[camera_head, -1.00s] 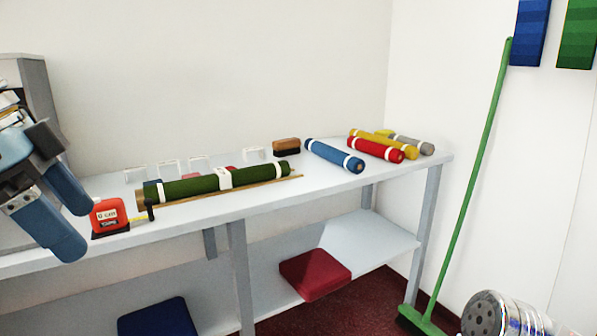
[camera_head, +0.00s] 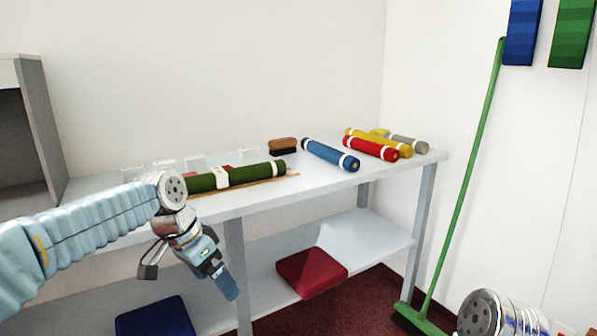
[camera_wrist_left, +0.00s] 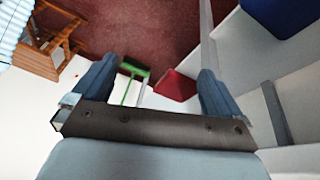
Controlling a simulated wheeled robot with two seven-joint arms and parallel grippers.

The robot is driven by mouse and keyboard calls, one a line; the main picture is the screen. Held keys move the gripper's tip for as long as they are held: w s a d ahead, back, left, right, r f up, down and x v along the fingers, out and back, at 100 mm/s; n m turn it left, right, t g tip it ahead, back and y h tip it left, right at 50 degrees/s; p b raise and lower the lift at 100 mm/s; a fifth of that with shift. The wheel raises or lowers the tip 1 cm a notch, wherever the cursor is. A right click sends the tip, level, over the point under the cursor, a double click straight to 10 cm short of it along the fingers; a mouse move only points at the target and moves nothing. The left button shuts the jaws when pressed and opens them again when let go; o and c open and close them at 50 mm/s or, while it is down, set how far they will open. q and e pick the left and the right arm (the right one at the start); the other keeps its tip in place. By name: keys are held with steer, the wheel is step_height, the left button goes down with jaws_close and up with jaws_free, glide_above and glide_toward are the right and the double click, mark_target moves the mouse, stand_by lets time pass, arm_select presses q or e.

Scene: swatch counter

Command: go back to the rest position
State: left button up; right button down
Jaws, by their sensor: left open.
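My left arm reaches in from the left in the head view. Its gripper (camera_head: 226,284) hangs in front of the counter's front edge, below the top, pointing down. In the left wrist view the gripper (camera_wrist_left: 160,68) shows its two blue fingers wide apart with nothing between them. A dark green roll (camera_head: 235,176) with a white band lies on the counter (camera_head: 310,182) behind the arm, its left end hidden. My right gripper is not in view.
A blue roll (camera_head: 331,154), red roll (camera_head: 370,148), yellow roll (camera_head: 392,147) and grey roll (camera_head: 408,143) lie on the counter's right. A brush (camera_head: 283,146) is behind. Red (camera_head: 311,273) and blue (camera_head: 155,318) cushions sit on the lower shelf. A green broom (camera_head: 468,175) leans right.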

arm_select(q)
steer(key=s+d+f+n, duration=0.1)
steer(key=d+f+n, duration=0.1)
steer(key=f, duration=1.1)
steer(key=d+f+n, duration=0.2)
steer(key=f, duration=1.2)
steer(key=s+d+f+n+g, duration=0.1)
steer(key=s+f+n, duration=0.4)
steer(key=s+f, duration=1.3)
steer(key=shift+s+d+f+n+h, duration=0.15)
steer(key=shift+s+d+n+h, duration=0.25)
steer(key=shift+s, duration=0.4)
steer(key=shift+d, duration=0.1)
